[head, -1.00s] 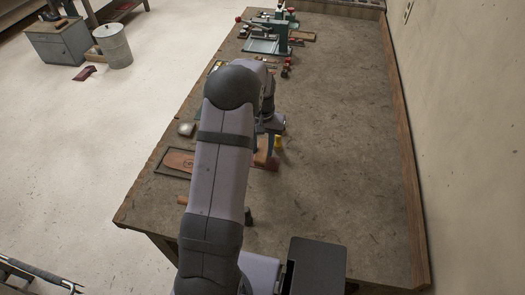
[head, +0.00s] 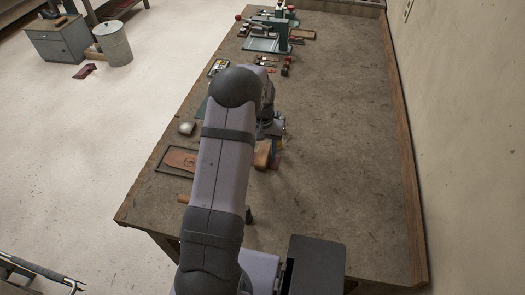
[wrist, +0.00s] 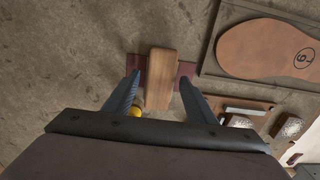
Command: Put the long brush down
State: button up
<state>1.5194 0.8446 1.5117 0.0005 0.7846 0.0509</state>
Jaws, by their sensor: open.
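The long brush is most likely the light brown wooden piece (wrist: 160,78) in the middle of the wrist view, lying across a dark red strip (wrist: 187,70). In the head view the wooden piece (head: 262,155) shows on the bench just right of my arm. My gripper (wrist: 160,84) is open, with one blue finger on each side of the wooden piece and gaps between.
A sole (head: 181,159) lies in a dark-edged tray left of my arm. A small yellow thing (wrist: 135,112) is by the left finger. Small brush-like items (wrist: 238,121) lie at the right of the wrist view. The bench's right side (head: 350,150) is clear.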

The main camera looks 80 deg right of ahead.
aim_at(263, 154)
notch_tip(263, 154, up, 12)
jog(key=b, duration=0.4)
jog(key=shift+r, duration=0.2)
jog(key=w+a+n, duration=0.8)
jog(key=w+a, duration=1.3)
jog(key=w, duration=0.2)
jog(key=w+a+f+n, duration=0.2)
jog(key=a+n, duration=0.3)
jog(key=a, duration=1)
jog(key=s+a+f+n, duration=0.1)
jog(key=s+a+n, duration=0.1)
jog(key=a, duration=0.4)
jog(key=s+a+f+n, duration=0.2)
jog(key=s+a+n, duration=0.1)
jog(key=a, duration=0.3)
jog(key=shift+s+a, duration=0.2)
jog(key=shift+s, duration=0.05)
